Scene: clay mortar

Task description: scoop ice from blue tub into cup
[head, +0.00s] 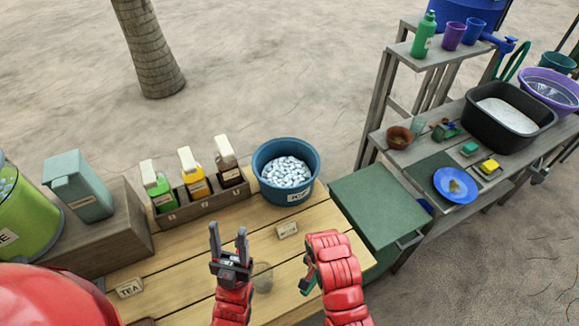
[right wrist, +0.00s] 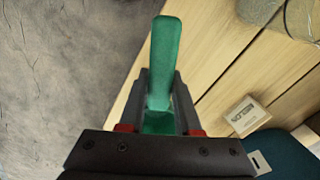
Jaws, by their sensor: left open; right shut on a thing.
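The blue tub (head: 265,183) stands at the back right of the wooden counter, filled with pale ice (head: 287,172). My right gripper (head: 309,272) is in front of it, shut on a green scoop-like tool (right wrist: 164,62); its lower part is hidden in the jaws. My left gripper (head: 229,232) is open, fingers up, in front of the tub. A clear cup (head: 263,278) stands on the counter just right of my left gripper, partly covered by it. Clear glass also shows at the top right of the right wrist view (right wrist: 299,16).
Three bottles with white tops stand in a wooden rack (head: 207,207) left of the tub. Small signs (head: 287,229) stand on the counter. A green-topped surface (head: 375,208) adjoins at right, before a bench with a black basin (head: 535,128).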

